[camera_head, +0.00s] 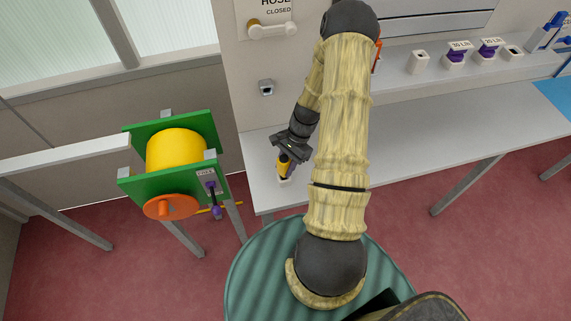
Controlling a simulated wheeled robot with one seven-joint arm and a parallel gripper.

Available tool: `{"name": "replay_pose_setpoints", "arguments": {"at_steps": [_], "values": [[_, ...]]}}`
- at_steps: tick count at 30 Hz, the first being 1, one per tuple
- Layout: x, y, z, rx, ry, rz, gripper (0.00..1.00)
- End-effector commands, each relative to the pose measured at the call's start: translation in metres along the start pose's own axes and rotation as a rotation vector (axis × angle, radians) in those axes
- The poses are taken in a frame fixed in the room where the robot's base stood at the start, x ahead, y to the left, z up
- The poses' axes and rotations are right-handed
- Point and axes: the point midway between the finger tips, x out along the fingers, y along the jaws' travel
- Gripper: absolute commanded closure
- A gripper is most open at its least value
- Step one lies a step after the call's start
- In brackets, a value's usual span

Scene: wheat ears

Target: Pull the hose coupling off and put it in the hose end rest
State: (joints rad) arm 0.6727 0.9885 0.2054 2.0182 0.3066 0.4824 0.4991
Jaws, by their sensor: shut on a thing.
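My gripper (288,159) is over the left end of the grey bench, pointing down. It is shut on the hose coupling (284,168), a small yellow piece with a dark part. The coupling's lower end is at a small white block (284,181) on the bench, which looks like the hose end rest. I cannot tell whether the coupling sits in it or is just above it.
A valve lever (273,29) under a HOSE CLOSED sign is on the wall. A green reel stand (128,188) with a yellow drum (176,150) and orange disc (171,207) stands left. Labelled holders (457,56) line the back shelf. The bench's (440,135) right part is clear.

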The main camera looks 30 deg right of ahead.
Motion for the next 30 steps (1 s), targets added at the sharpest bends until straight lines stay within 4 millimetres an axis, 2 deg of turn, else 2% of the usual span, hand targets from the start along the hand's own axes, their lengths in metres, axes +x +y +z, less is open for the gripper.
{"name": "replay_pose_setpoints", "arguments": {"at_steps": [30], "values": [[0.023,0.0,-0.011,0.0,0.0,0.0,1.0]]}}
